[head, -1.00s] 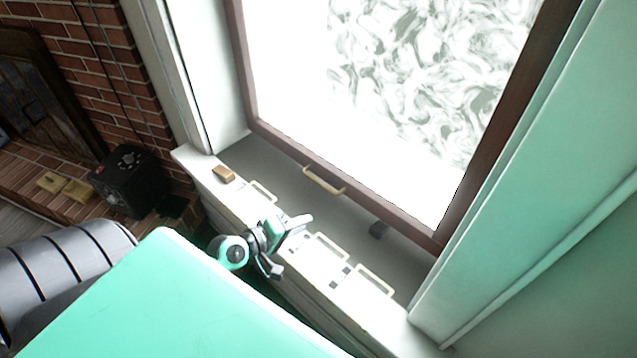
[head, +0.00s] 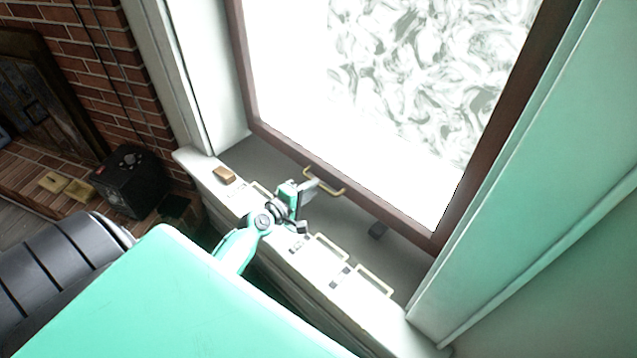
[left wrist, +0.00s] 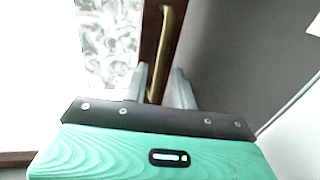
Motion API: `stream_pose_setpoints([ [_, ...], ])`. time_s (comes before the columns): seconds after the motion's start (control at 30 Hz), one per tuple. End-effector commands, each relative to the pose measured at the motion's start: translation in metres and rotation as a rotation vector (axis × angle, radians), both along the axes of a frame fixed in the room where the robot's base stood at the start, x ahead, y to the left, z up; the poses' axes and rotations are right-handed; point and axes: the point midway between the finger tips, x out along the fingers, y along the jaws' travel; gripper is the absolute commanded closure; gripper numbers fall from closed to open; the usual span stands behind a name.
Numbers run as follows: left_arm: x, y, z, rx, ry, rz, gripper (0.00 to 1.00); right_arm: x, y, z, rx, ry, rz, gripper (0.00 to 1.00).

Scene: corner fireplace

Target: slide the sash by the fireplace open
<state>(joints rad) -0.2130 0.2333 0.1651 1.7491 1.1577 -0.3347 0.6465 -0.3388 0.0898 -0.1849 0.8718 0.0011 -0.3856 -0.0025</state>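The sash by the fireplace (head: 282,148) has a dark brown wooden frame around bright, swirl-patterned glass. A brass bar handle (head: 334,190) sits on its bottom rail. My left gripper (head: 308,187) is at the left part of this handle. In the left wrist view, the handle (left wrist: 169,45) runs down toward the open fingers (left wrist: 160,84), one finger on each side of it. I see gaps beside the bar, so the fingers do not look shut on it. My right gripper is not in view.
A white ledge with pale rectangular frames (head: 375,282) runs below the window. A small tan block (head: 224,175) lies on it. A black box (head: 130,182) stands by the brick fireplace (head: 108,70).

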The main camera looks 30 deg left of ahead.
Motion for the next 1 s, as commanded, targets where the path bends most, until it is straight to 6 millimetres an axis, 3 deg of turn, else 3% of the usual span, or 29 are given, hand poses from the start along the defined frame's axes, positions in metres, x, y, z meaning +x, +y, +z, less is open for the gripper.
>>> stream_pose_setpoints([
  [0.1,0.018,-0.002,-0.002,-0.001,-0.001,0.000,0.73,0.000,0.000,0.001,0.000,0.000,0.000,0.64],
  [0.3,0.034,-0.005,-0.007,0.001,0.000,0.000,0.73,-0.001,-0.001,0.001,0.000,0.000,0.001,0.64],
  [0.67,0.037,-0.006,-0.008,0.001,0.000,0.000,0.73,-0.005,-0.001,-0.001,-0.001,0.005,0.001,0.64],
  [0.8,0.037,-0.006,-0.008,0.001,0.000,0.000,0.99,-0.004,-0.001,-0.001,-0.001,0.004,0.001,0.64],
  [1.0,0.037,-0.006,-0.008,0.001,0.000,0.000,1.00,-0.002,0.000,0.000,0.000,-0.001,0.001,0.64],
])
